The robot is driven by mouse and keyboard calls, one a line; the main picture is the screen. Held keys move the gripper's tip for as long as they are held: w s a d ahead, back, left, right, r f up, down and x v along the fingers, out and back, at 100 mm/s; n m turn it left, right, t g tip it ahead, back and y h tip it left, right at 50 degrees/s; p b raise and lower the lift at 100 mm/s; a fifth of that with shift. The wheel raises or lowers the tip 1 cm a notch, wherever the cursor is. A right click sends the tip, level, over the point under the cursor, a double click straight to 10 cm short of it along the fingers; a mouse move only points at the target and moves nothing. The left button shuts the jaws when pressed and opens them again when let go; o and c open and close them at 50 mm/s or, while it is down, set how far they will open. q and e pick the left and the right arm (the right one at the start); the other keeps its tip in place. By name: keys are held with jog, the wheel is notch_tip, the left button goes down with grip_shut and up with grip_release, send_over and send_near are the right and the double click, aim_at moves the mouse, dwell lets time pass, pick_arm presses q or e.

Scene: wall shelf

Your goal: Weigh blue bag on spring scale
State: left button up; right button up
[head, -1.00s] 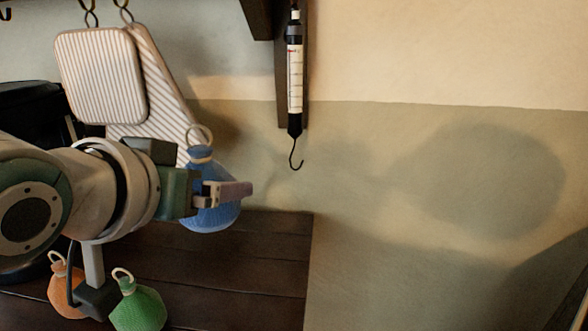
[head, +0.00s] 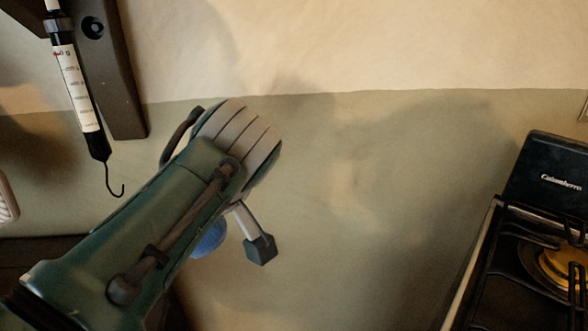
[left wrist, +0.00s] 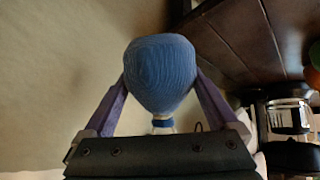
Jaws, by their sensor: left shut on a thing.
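The spring scale (head: 77,88), a black tube with a white graduated face, hangs at the upper left of the head view. Its hook (head: 114,183) is empty. The blue bag (left wrist: 160,75) is between the two fingers of my left gripper (left wrist: 160,88) in the left wrist view, with its tied neck towards the gripper's palm. In the head view my left arm hides most of the bag (head: 209,240); a small part shows below the forearm, right of and lower than the hook. My right gripper is not in view.
A dark wooden bracket (head: 110,80) stands beside the scale. A black stove (head: 545,235) is at the right. The wall between them is bare. In the left wrist view, a dark wooden surface (left wrist: 255,40) and green and orange shapes show at the right.

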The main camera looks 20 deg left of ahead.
pick_arm(q)
jog(key=shift+r, duration=0.15)
jog(key=shift+s+a+p, duration=0.45)
jog(key=shift+a+p, duration=0.2)
jog(key=shift+a, duration=0.1)
jog(key=shift+s+a+p, duration=0.3)
jog(key=shift+a, duration=0.25)
jog(key=shift+s+a+p, duration=0.25)
jog(key=shift+s+a, duration=0.05)
jog(key=shift+a, duration=0.25)
jog(key=shift+a, duration=0.1)
jog(key=shift+s+a+p, duration=0.3)
jog(key=shift+a, duration=0.05)
jog(key=shift+a, duration=0.1)
jog(key=shift+s+a+f, duration=0.2)
jog(key=shift+s+a, duration=0.05)
jog(key=shift+a, duration=0.15)
jog(key=shift+f, duration=0.15)
jog(key=shift+s+a+f, duration=0.15)
jog(key=shift+a+f, duration=0.05)
jog(key=shift+f, duration=0.2)
